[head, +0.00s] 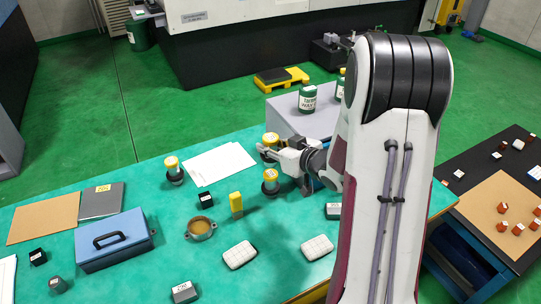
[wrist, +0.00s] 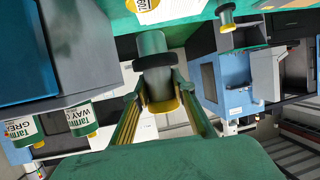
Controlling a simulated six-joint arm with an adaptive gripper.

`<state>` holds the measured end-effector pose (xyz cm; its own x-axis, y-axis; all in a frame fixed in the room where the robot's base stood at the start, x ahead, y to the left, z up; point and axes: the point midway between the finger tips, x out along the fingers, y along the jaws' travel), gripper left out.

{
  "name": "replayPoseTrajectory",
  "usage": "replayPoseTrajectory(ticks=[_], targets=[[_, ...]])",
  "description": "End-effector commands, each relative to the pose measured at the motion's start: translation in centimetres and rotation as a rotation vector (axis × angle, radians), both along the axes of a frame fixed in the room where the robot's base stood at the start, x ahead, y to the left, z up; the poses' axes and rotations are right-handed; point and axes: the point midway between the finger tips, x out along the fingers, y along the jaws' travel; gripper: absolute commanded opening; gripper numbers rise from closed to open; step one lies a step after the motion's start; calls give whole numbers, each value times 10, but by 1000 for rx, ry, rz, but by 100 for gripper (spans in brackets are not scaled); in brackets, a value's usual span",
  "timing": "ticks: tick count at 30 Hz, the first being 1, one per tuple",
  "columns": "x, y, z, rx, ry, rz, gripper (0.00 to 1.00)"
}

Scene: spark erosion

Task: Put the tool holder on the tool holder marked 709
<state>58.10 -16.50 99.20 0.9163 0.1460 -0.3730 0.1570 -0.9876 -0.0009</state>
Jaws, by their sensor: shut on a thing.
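My gripper (head: 266,150) is at the back of the green table, its fingers shut on a tool holder (head: 271,139) with a yellow top. In the wrist view my gripper (wrist: 157,90) has a finger on each side of this holder (wrist: 152,44), which has a grey body, black ring and yellow end. A second yellow-topped tool holder (head: 270,176) stands upright just in front of the gripper. A third (head: 173,164) stands further left. A yellow top with a white label (wrist: 148,6) shows at the wrist view's upper edge. I cannot read the number 709 on any label.
White sheets (head: 218,163) lie left of the gripper. A yellow block (head: 236,203), a round brown-topped part (head: 200,228), a blue box (head: 113,241) and white pads (head: 239,255) are on the table (head: 150,205). Green-and-white containers (head: 307,97) stand on a grey surface behind.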

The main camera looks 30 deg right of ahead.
Motion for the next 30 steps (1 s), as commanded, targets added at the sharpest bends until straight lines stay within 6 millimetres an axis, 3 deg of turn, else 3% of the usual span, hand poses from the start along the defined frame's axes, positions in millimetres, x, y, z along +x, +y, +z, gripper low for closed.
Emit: replayPoseTrajectory(ticks=[12,29,30], targets=[[0,0,-33,0,-1,0,0],[0,0,-39,-1,-2,-1,0],[0,0,-40,-1,1,-1,27]])
